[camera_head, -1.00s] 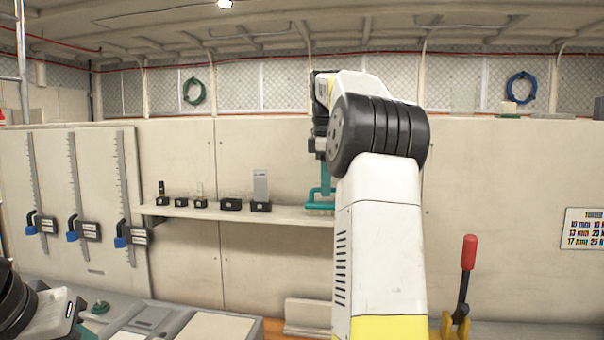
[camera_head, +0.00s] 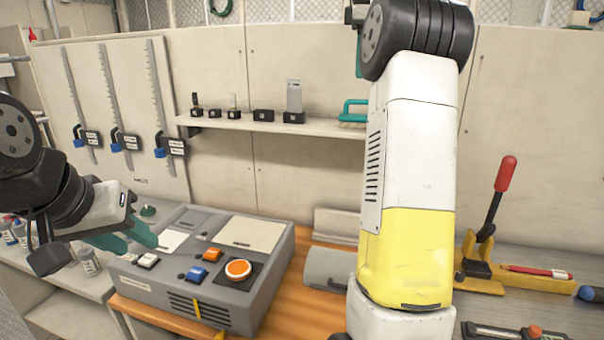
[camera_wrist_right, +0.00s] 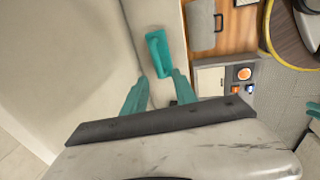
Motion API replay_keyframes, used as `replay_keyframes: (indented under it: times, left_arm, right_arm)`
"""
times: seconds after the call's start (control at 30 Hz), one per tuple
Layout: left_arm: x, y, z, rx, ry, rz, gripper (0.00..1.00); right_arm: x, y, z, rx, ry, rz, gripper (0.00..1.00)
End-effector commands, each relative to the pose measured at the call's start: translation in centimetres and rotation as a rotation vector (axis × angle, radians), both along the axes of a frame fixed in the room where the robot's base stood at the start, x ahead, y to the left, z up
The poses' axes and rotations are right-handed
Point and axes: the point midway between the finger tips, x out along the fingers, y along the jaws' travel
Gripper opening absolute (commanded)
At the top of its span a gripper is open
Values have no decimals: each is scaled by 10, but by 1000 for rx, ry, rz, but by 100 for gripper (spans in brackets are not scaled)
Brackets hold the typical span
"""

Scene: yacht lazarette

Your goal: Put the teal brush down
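The teal brush (camera_head: 353,111) lies on the wall shelf (camera_head: 320,127) at its right end, handle up and pale bristles down; my right arm hides part of it. In the right wrist view the brush (camera_wrist_right: 157,50) lies beyond the fingertips. My right gripper (camera_wrist_right: 159,77) has its two teal fingers spread with nothing between them. In the head view it is mostly hidden behind my arm, above the brush and apart from it. My left gripper (camera_head: 142,243), with teal fingers apart and empty, is at the lower left near the grey control box.
Several small black-based items stand on the shelf left of the brush. The grey control box (camera_head: 210,270) with an orange button sits on the wooden bench. A red-handled lever (camera_head: 497,190) stands at right. Clamps (camera_head: 168,145) hang on the left wall.

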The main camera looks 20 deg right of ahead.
Motion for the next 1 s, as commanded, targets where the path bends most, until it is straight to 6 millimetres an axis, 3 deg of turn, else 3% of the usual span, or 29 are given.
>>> replay_keyframes:
  times: [0.23, 0.47, 0.67, 0.8, 1.0]
  left_arm:
    - [0, 0, 0, 0, 0, 0, 36]
    - [0, 0, 0, 0, 0, 0, 36]
    - [0, 0, 0, 0, 0, 0, 36]
    - [0, 0, 0, 0, 0, 0, 36]
    - [0, 0, 0, 0, 0, 0, 36]
  right_arm:
    - [-35, 43, -11, 97, -103, -175, 34]
    - [-82, 92, -48, 225, -186, -363, 34]
    - [-133, 135, -98, 354, -235, -534, 34]
    - [-173, 162, -143, 450, -254, -659, 34]
    - [-219, 189, -202, 559, -266, -806, 34]
